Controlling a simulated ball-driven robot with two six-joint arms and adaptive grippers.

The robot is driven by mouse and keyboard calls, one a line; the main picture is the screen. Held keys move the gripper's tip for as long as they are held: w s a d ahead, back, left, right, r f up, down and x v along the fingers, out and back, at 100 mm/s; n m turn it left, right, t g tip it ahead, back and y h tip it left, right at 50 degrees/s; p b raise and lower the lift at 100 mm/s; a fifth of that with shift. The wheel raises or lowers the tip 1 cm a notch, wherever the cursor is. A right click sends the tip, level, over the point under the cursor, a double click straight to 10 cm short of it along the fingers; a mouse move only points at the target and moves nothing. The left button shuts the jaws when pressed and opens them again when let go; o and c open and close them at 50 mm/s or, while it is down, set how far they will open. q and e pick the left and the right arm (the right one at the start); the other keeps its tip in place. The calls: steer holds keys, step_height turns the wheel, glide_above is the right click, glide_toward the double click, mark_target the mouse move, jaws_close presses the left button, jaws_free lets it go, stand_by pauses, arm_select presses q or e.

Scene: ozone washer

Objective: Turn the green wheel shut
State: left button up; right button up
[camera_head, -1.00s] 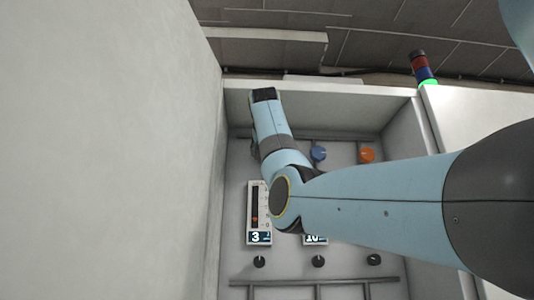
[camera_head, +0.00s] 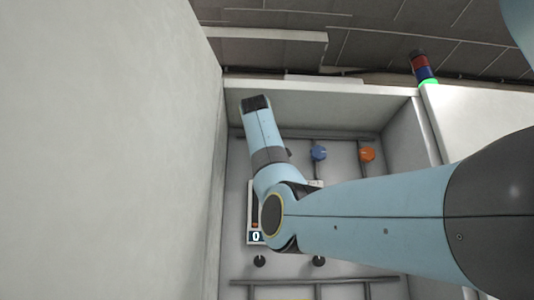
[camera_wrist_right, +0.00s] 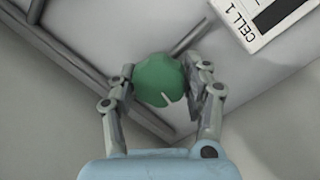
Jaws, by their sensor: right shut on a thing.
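The green wheel (camera_wrist_right: 158,78) shows in the right wrist view, on the panel of the recessed cabinet. My right gripper (camera_wrist_right: 160,84) has its two fingers closed on the wheel's opposite sides. A pale pointer mark shows on the wheel's lower edge. In the head view my right arm hides the wheel and the gripper. The gauge (camera_head: 254,232) below the arm is partly hidden and its display reads 0. My left gripper does not show.
A blue wheel (camera_head: 319,153) and an orange wheel (camera_head: 367,154) sit to the right on the panel. Black knobs (camera_head: 260,261) line the lower panel. The CELL 1 plate (camera_wrist_right: 272,18) is beside the green wheel. Cabinet walls enclose the arm; a signal lamp (camera_head: 421,67) stands outside.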

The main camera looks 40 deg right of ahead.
steer(key=shift+w+f+n, duration=0.1)
steer(key=shift+f+n, duration=0.25)
steer(key=shift+n, duration=0.75)
steer(key=shift+h, duration=0.3)
steer(key=o, duration=0.8)
steer(key=shift+c, duration=0.2)
steer(key=o, duration=0.4)
steer(key=shift+r, duration=0.2)
steer(key=shift+s+a+r, duration=0.1)
steer(key=shift+s+a, duration=0.1)
steer(key=shift+s, duration=0.05)
steer(key=v, duration=1.1)
steer(key=shift+s+a, duration=0.15)
steer(key=shift+a, duration=0.05)
